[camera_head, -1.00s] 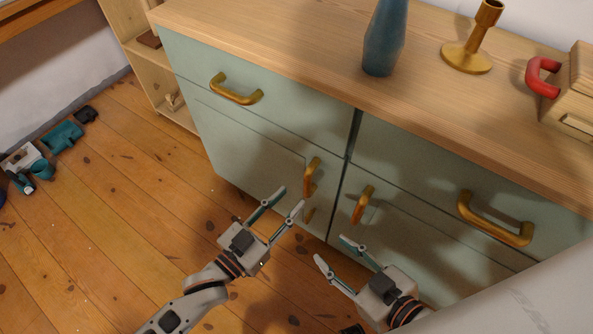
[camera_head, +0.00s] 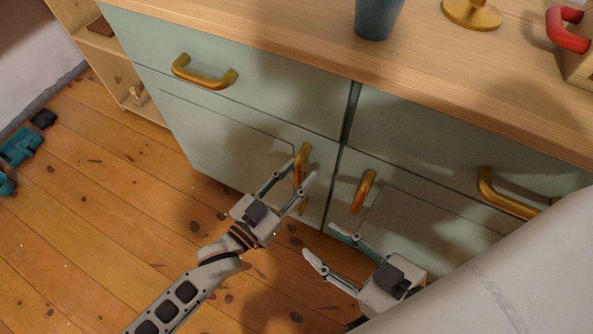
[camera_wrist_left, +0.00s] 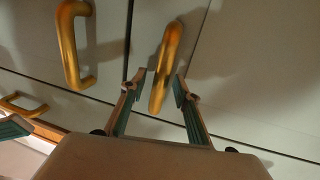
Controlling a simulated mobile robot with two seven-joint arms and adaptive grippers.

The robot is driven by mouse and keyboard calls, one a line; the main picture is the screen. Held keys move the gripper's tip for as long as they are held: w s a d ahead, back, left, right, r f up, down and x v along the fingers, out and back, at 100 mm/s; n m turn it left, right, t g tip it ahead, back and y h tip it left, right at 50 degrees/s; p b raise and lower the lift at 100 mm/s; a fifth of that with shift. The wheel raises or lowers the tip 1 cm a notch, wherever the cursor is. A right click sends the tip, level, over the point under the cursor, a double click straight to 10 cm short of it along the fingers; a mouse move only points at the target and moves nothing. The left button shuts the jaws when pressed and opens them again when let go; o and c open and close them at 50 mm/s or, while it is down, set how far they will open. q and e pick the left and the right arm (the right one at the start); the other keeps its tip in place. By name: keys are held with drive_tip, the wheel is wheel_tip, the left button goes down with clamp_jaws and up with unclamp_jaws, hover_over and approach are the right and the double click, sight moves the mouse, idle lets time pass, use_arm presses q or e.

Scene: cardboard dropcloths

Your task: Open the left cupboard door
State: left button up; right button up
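The left cupboard door (camera_head: 230,140) is pale green and looks shut. Its upright brass handle (camera_head: 302,160) is near its right edge. My left gripper (camera_head: 304,170) is open, with one finger on each side of this handle. In the left wrist view the handle (camera_wrist_left: 168,60) also shows between the open fingertips (camera_wrist_left: 160,78); I cannot tell whether they touch it. My right gripper (camera_head: 322,242) is open and empty, below the right door's brass handle (camera_head: 363,191).
Above the doors are drawers with brass handles, one at left (camera_head: 205,78) and one at right (camera_head: 505,200). The wooden top (camera_head: 290,45) holds a blue vase (camera_head: 377,18) and a brass candlestick (camera_head: 470,12). The plank floor (camera_head: 130,180) at left is mostly clear.

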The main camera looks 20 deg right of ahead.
use_arm(q)
drive_tip(key=shift+w+d, duration=0.15)
drive_tip(key=shift+d, duration=0.05)
clamp_jaws()
